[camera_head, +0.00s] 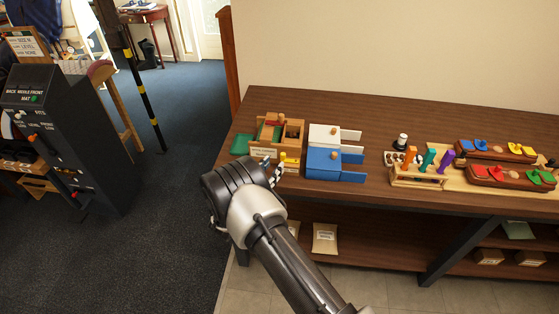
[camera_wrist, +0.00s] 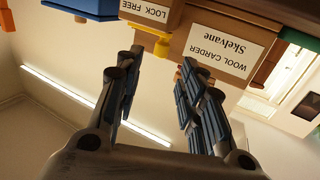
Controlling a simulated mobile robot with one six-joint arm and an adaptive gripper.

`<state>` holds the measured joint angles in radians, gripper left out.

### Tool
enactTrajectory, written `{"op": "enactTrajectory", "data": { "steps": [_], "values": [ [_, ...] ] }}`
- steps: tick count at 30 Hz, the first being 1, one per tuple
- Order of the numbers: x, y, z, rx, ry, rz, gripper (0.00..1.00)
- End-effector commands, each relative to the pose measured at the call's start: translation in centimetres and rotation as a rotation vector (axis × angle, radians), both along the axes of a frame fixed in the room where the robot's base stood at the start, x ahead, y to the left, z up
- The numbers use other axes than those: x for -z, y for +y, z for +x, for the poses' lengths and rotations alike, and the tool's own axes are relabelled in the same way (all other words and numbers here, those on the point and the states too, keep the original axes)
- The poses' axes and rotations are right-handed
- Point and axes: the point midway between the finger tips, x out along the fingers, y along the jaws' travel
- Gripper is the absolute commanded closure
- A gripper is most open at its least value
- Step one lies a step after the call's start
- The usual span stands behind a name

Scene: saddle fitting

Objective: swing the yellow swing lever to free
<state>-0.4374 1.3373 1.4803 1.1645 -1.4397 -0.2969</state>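The wool carder, a wooden box (camera_head: 264,152) on the bench, has a yellow lever part (camera_head: 290,157) at its front right. In the wrist view, which is upside down, the yellow part (camera_wrist: 160,42) sits below a "LOCK FREE" label (camera_wrist: 146,10), beside the "WOOL CARDER Skelvane" label (camera_wrist: 222,45). Which label the lever points to cannot be told. My gripper (camera_head: 272,168) is in front of the carder, partly hidden by my wrist in the head view. In the wrist view my gripper (camera_wrist: 160,60) has its two fingers apart and empty, with the yellow part just beyond the gap.
Blue and white boxes (camera_head: 325,164) stand right of the carder, close to my gripper. A green piece (camera_head: 241,144) is at its left. Further right are a peg rack (camera_head: 420,176) and trays with coloured pieces (camera_head: 500,175). A shelf (camera_head: 370,240) runs below the bench.

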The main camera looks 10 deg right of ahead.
Motion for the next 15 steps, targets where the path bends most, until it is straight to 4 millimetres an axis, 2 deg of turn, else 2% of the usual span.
{"op": "enactTrajectory", "data": {
  "steps": [1,6,15],
  "values": [
    [0.2,-0.9,0.8,0.003,-0.001,0.002,0.64],
    [0.2,-2.6,3.0,0.002,-0.001,0.002,0.64],
    [0.1,-3.7,4.4,0.000,0.001,0.001,0.64]
  ]
}}
